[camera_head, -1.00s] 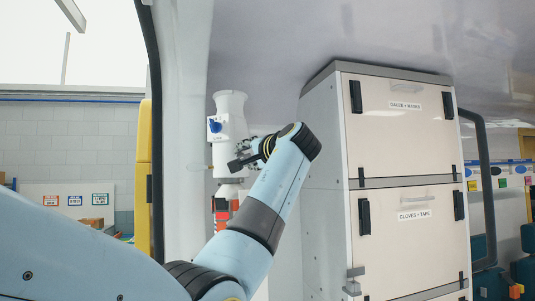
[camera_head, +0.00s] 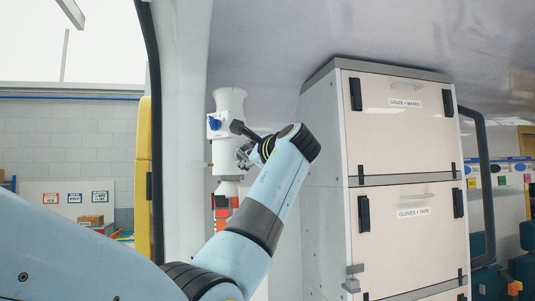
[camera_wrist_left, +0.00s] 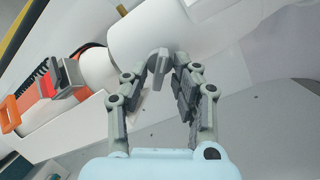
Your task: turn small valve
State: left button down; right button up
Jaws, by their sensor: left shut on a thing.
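A white cylindrical unit (camera_head: 229,103) with a flared top is mounted by the pillar. It also shows at the top of the left wrist view (camera_wrist_left: 170,30). A blue knob (camera_head: 214,124) is on its upper left side. My left gripper (camera_head: 238,140) is against the front of the unit, just right of and below the knob. Its fingers also show in the left wrist view (camera_wrist_left: 170,72), close to the white body. It is shut on the small valve, whose handle is largely hidden by the fingers. My right gripper is out of view.
A tall cabinet (camera_head: 322,150) with labelled drawers stands close to the right of my left arm. Orange and grey gear (camera_head: 222,208) hangs below the unit; it also shows in the left wrist view (camera_wrist_left: 45,85). A yellow post (camera_head: 144,180) stands left.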

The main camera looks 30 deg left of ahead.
pick_arm(q)
jog(key=shift+s+a+r+m, duration=0.1)
jog(key=shift+r+m, duration=0.3)
jog(key=shift+m, duration=0.05)
jog(key=shift+s+a+r+m, duration=0.1)
jog(key=shift+r+m, duration=0.3)
jog(key=shift+m, duration=0.05)
jog(key=m, duration=0.3)
jog(key=shift+s+f+m, duration=0.1)
jog(key=shift+m, duration=0.2)
jog(key=m, duration=0.5)
jog(key=shift+f, duration=0.2)
jog(key=shift+m, duration=0.3)
jog(key=shift+f, duration=0.15)
jog(key=c, duration=1.5)
grip_release()
jog(key=shift+o, duration=0.4)
jog(key=shift+w+d+f, duration=0.1)
jog(key=shift+w+d, duration=0.15)
jog(key=shift+s, duration=0.1)
